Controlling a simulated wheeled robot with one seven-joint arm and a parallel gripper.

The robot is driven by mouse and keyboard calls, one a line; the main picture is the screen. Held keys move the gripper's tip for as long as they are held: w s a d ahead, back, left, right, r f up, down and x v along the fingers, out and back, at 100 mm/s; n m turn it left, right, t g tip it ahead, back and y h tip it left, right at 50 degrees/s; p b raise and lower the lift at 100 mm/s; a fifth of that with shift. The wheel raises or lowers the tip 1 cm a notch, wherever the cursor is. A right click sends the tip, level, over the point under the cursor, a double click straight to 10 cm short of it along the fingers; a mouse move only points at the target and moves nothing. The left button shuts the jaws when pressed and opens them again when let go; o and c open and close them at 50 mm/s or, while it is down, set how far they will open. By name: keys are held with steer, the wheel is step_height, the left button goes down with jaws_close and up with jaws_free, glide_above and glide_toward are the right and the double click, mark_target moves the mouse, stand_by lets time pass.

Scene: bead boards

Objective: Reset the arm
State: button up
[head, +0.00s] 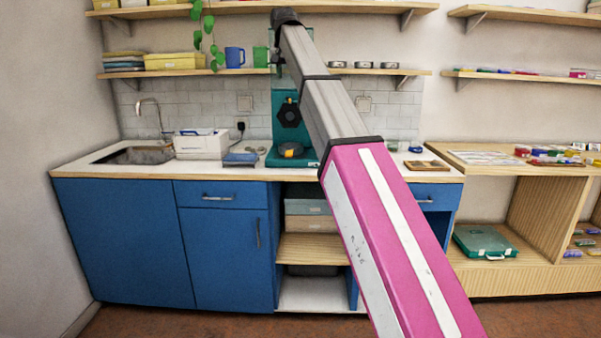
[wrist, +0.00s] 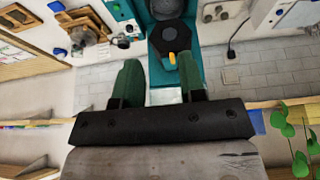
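My gripper (wrist: 158,75) shows in the wrist view with two green fingers held apart. It is open, and nothing is seen between the fingers. My arm (head: 350,130), pink near the base and grey farther out, reaches up and away across the middle of the head view to a dark joint (head: 286,16) near the upper shelf. I cannot make out the gripper clearly in the head view. The teal machine (head: 308,160) stands on the counter behind the arm. In the wrist view the machine (wrist: 157,48) appears beyond the fingers, apart from them as far as I can tell.
A white counter (head: 100,169) over blue cabinets holds a sink (head: 147,155), a white box (head: 201,147) and a blue scale-like item (head: 240,158). A lower shelf (head: 160,73) with mugs and a trailing plant (head: 208,40) is near the arm. A wooden bench (head: 465,158) with beads stands right.

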steer(key=s+d+f+g, duration=0.15)
steer(key=d+f, duration=0.25)
steer(key=f, duration=1)
steer(key=s+d+f, duration=0.2)
steer(key=d+f, duration=0.2)
steer(key=f, duration=0.9)
steer(key=s+d+f+g, duration=0.15)
steer(key=d+f, duration=0.25)
steer(key=f, duration=1)
steer(key=s+d+f, duration=0.4)
steer(key=s+f, duration=0.4)
steer(key=f, duration=0.2)
steer(key=s+d+f+g, duration=0.1)
steer(key=s+d+f, duration=0.3)
steer(key=s+f, duration=0.4)
steer(key=s+d+f, duration=0.4)
steer(key=s+f, duration=0.4)
steer(key=f, duration=0.4)
steer(key=shift+s+n+g, duration=0.3)
steer(key=shift+s, duration=0.05)
steer(key=shift+f, duration=0.1)
